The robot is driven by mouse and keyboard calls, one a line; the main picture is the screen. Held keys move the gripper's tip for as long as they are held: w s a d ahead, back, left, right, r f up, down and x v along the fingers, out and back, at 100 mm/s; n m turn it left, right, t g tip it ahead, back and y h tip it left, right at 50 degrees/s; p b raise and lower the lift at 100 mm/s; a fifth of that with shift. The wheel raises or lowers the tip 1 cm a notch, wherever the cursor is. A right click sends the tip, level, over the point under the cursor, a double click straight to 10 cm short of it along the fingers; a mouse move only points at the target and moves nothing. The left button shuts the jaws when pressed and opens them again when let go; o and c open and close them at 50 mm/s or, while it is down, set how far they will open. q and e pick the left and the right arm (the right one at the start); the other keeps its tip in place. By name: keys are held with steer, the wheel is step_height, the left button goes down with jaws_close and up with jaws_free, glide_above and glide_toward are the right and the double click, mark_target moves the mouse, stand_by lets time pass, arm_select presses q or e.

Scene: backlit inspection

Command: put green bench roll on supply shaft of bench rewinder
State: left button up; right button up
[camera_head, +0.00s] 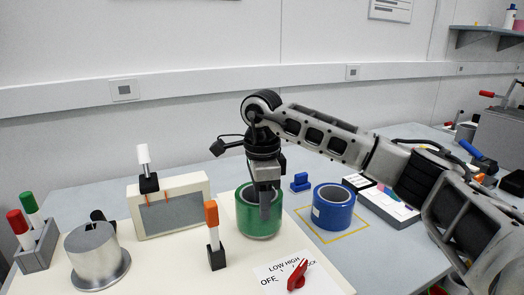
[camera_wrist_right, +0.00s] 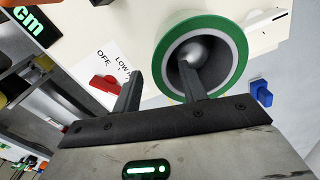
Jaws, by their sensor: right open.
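The green bench roll (camera_head: 246,216) stands upright on the right part of the cream bench rewinder (camera_head: 178,262). In the right wrist view, the roll (camera_wrist_right: 238,72) shows a pale core around a dark bore. A rounded silver shaft end, seemingly the supply shaft (camera_wrist_right: 196,52), shows inside that bore. My right gripper (camera_head: 266,212) is open at the roll. In the right wrist view (camera_wrist_right: 158,70) one finger overlaps the bore and the other is outside the roll; I cannot tell whether either touches it. My left gripper is not in view.
A blue roll (camera_head: 333,208) stands in a yellow outline at right. A metal cylinder (camera_head: 95,255), a framed panel (camera_head: 170,207), an orange-topped lever (camera_head: 212,228) and a red knob (camera_head: 298,275) stand on the rewinder. Red and green markers stand at far left.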

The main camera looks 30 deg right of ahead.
step_height(320, 180, up, 14)
steer(key=p, duration=0.1)
stand_by(0.7)
